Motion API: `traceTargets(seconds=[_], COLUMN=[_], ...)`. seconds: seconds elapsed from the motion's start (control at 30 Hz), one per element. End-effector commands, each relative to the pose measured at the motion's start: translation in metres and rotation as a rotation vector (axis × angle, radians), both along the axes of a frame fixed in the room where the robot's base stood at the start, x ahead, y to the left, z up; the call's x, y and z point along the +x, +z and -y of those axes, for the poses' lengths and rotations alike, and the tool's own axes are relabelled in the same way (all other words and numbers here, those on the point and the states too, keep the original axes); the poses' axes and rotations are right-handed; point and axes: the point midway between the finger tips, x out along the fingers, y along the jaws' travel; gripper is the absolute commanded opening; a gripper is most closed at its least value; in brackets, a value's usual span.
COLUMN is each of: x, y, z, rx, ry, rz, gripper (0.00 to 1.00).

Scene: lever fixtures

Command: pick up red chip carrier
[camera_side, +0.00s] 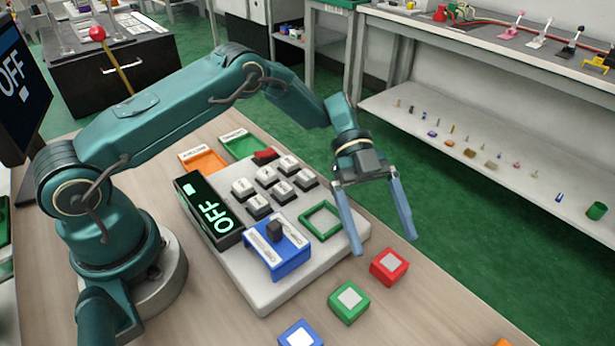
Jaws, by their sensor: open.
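The red chip carrier (389,267) is a small red block with a pale grey square on top. It sits on the wooden table near its right edge. My gripper (386,245) points downward with its two blue-grey fingers spread wide apart and nothing between them. Its fingertips are above and behind the red carrier in the picture; their exact height over the table is hard to tell. The left fingertip lies in front of the grey console's right side in this view. The red carrier is fully in view.
A green carrier (348,301) and a blue carrier (300,335) sit nearby on the table. Orange (203,160) and green (240,144) trays stand behind.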

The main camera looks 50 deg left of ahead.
Motion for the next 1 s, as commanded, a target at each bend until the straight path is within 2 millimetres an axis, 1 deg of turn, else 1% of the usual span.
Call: traceTargets(seconds=[0.03, 0.1, 0.2, 0.33, 0.5, 0.53, 0.57, 0.6, 0.67, 0.7, 0.73, 1.0], x=[-0.005, -0.008, -0.011, -0.012, -0.012, -0.012, -0.012, -0.012, -0.012, -0.012, -0.012, -0.012], y=[-0.004, -0.009, -0.015, -0.017, -0.017, -0.017, -0.017, -0.017, -0.017, -0.017, -0.017, -0.017], z=[0.008, 0.017, 0.025, 0.029, 0.029, 0.029, 0.029, 0.029, 0.029, 0.029, 0.029, 0.029], rx=[0.002, 0.0, 0.0, 0.002, 0.002, 0.002, 0.002, 0.002, 0.002, 0.002, 0.002, 0.001], ry=[-0.004, -0.004, -0.002, -0.001, 0.0, 0.0, 0.0, 0.0, 0.0, 0.0, 0.0, 0.0], rz=[-0.005, -0.003, -0.003, 0.0, 0.001, 0.001, 0.001, 0.001, 0.001, 0.001, 0.001, 0.0], gripper=[0.98, 0.98, 0.98, 0.98, 0.98, 0.91, 0.79, 0.64, 0.41, 0.26, 0.14, 0.14])
